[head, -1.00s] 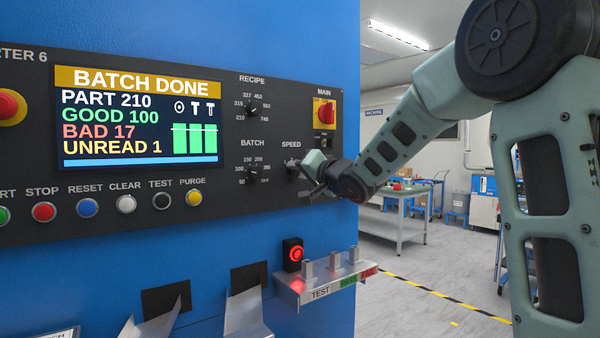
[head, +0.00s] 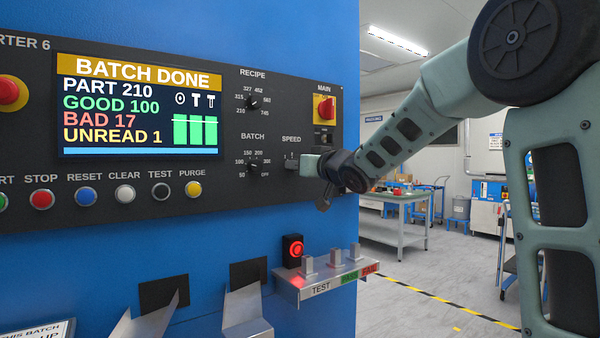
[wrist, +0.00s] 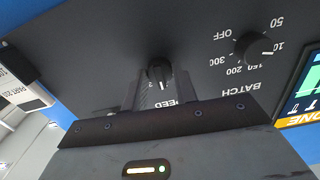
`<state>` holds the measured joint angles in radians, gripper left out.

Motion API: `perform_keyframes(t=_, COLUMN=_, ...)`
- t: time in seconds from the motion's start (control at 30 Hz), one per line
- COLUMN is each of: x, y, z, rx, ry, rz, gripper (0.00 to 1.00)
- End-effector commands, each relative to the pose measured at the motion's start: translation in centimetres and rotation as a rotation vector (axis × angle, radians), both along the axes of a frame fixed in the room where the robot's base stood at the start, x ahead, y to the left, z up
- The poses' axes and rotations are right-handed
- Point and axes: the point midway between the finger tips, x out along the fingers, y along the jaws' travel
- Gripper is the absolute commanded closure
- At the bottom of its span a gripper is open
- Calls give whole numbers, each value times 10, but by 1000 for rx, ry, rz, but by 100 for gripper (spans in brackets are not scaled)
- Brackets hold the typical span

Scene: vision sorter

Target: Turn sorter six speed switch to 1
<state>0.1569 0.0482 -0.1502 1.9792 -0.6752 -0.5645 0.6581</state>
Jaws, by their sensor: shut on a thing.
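The sorter six speed switch (wrist: 160,72) is a small black rotary knob with a white pointer line, seen in the wrist view, where the panel appears upside down. My gripper (wrist: 160,92) has one finger on each side of the knob and is shut on it. The SPEED label is partly covered by the gripper, and a 2 shows beside the knob. The other position marks are hidden or too small to read. In the head view my gripper (head: 294,164) is at the panel just below the SPEED label and covers most of the switch.
The batch dial (head: 252,169) is left of the speed switch, the recipe dial (head: 252,103) above it. The red main switch (head: 325,108) is at upper right. Below, a small shelf (head: 330,281) with metal posts juts out. Coloured buttons line the panel's lower left.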

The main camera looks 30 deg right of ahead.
Motion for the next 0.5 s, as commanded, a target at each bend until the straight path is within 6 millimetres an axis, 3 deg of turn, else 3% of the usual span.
perform_keyframes(t=0.5, x=0, y=0, z=-3, rx=-487, ry=-17, rz=-1, gripper=94)
